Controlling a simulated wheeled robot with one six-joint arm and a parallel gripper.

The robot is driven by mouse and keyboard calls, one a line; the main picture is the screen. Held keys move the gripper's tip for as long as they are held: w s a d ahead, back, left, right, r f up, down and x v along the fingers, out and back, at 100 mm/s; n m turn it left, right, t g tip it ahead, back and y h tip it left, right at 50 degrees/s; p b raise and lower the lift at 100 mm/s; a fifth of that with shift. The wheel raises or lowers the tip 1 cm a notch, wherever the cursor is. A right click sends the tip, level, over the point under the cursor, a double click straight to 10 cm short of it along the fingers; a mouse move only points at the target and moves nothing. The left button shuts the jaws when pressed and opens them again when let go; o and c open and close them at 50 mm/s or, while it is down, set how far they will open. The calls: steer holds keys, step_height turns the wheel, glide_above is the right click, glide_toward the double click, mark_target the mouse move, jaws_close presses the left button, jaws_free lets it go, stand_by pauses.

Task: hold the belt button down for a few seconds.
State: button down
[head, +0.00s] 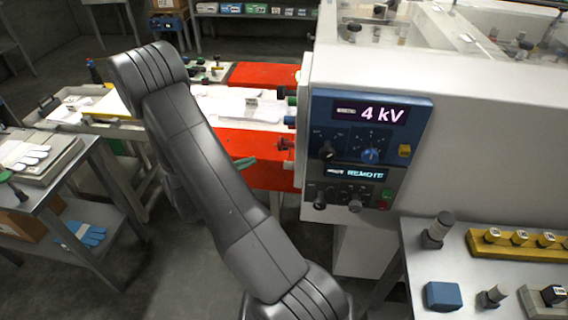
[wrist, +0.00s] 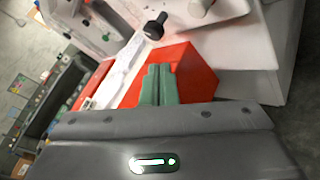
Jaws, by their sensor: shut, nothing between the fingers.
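My gripper (head: 243,162) has green fingers. They are closed together with nothing between them, also in the wrist view (wrist: 159,84). In the head view they are over the red belt cover (head: 262,146), left of the machine's side face. Several knobs or buttons stick out from that side, among them a dark red one (head: 285,143) and a blue one (head: 289,120). The fingertips appear apart from them. In the wrist view, a black-capped knob (wrist: 155,25) lies beyond the fingertips. I cannot tell which one is the belt button.
The machine's front has a blue panel reading "4 kV" (head: 383,114) and a lower panel reading "REMOTE" (head: 362,173), with several knobs. A bench (head: 420,262) with small parts stands at lower right. A cart (head: 60,200) with gloves stands at left.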

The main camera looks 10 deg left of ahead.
mark_target(290, 165)
steer(key=d, duration=0.6)
steer(key=shift+d, duration=0.3)
steer(key=shift+s+b, duration=0.1)
steer(key=shift+b, duration=0.2)
stand_by(1.5)
steer(key=shift+d+b, duration=0.35)
steer(key=shift+d, duration=0.1)
steer(key=shift+d+b, duration=0.3)
steer(key=shift+d, duration=0.15)
stand_by(2.4)
steer(key=shift+a, duration=0.1)
stand_by(1.3)
steer(key=shift+a, duration=0.8)
